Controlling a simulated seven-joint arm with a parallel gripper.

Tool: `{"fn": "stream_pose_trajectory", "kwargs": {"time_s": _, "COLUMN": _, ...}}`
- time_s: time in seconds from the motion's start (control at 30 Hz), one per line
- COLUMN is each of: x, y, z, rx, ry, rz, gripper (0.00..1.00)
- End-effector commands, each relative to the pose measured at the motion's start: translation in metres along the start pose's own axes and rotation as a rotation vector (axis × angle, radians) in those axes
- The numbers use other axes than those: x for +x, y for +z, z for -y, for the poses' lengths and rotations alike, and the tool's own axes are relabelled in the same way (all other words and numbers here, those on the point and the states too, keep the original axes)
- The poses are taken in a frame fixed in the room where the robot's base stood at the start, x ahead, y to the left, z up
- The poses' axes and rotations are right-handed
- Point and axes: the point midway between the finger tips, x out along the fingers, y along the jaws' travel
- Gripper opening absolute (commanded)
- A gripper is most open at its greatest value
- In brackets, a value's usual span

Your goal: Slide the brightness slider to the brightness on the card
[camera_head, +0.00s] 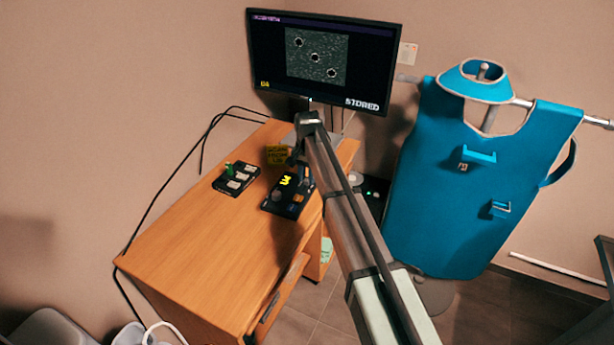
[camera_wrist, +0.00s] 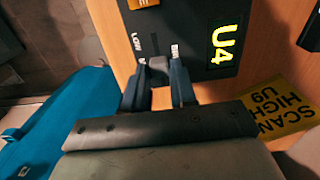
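A black control panel (camera_head: 275,207) lies on the desk and shows a yellow U4; it also fills the top of the wrist view (camera_wrist: 208,68). Its grey slider knob (camera_wrist: 159,70) sits between the fingers of my gripper (camera_wrist: 158,84), which appear closed on its sides. The label LOW is readable beyond the knob; a label beside the left finger is partly hidden. The yellow card (camera_wrist: 278,110) reads SCAN HIGH U9 and stands at the panel's far side in the head view (camera_head: 276,155). My gripper (camera_head: 303,184) is low over the panel there.
A black box (camera_head: 237,178) with a green knob and pale buttons lies left of the panel. The monitor (camera_head: 318,60) behind reads STORED. The wooden desk (camera_head: 200,245) is clear in front. A blue apron (camera_head: 450,190) hangs at the right. Cables run along the desk's left edge.

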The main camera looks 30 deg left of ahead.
Motion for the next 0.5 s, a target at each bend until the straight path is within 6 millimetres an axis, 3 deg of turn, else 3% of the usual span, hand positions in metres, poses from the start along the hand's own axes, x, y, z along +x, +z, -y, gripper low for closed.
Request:
{"fn": "stream_pose_trajectory", "kwargs": {"time_s": 0.27, "x": -0.0001, "y": 0.0, "z": 0.0, "rx": 0.0, "ry": 0.0, "rz": 0.0, "gripper": 0.0}}
{"fn": "stream_pose_trajectory", "kwargs": {"time_s": 0.5, "x": -0.0001, "y": 0.0, "z": 0.0, "rx": 0.0, "ry": 0.0, "rz": 0.0, "gripper": 0.0}}
